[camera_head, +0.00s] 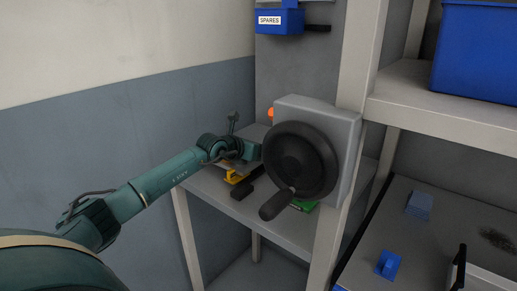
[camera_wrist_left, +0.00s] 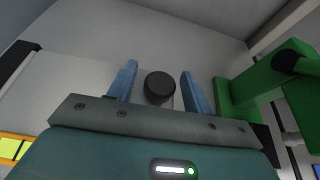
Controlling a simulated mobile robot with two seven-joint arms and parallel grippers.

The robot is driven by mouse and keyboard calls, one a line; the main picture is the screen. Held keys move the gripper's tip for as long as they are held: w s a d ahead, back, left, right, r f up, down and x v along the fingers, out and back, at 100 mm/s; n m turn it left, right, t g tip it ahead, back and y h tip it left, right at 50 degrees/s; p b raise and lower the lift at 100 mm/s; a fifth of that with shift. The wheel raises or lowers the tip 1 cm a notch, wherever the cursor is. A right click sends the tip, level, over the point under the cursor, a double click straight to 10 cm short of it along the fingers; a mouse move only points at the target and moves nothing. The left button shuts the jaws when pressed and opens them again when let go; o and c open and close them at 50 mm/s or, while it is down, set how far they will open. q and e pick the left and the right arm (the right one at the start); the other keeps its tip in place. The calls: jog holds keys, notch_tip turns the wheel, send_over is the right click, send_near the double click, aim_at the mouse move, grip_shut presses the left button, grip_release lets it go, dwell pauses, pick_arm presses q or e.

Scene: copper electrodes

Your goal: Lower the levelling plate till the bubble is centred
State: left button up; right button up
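My left arm reaches in from the left in the head view, and its gripper (camera_head: 252,152) is beside the grey box with the handwheel, its fingertips not clear there. In the left wrist view the left gripper (camera_wrist_left: 158,85) is open, its two blue fingers on either side of a dark round knob (camera_wrist_left: 159,87), with a gap visible on the left. A yellow piece with a bright yellow-green window (camera_wrist_left: 10,148) shows at the lower left edge; no bubble can be made out. A yellow part (camera_head: 237,177) sits under the gripper in the head view. I cannot clearly identify the levelling plate. My right gripper is not in view.
The grey box (camera_head: 345,118) carries a large black handwheel (camera_head: 300,160) with a crank handle (camera_head: 276,204). A green part (camera_wrist_left: 262,78) stands close right of the fingers. A shelf post (camera_head: 357,62), blue bins (camera_head: 478,50) and a lower-right worktop (camera_head: 420,245) lie to the right.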

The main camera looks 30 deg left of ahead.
pick_arm(q)
jog(key=b+v, duration=0.2)
jog(key=v, duration=1)
jog(key=shift+a+f, duration=0.1)
jog(key=shift+a, duration=0.05)
jog(key=shift+s+r+b, duration=0.35)
jog(key=shift+s+r, duration=0.05)
jog(key=shift+s, duration=0.1)
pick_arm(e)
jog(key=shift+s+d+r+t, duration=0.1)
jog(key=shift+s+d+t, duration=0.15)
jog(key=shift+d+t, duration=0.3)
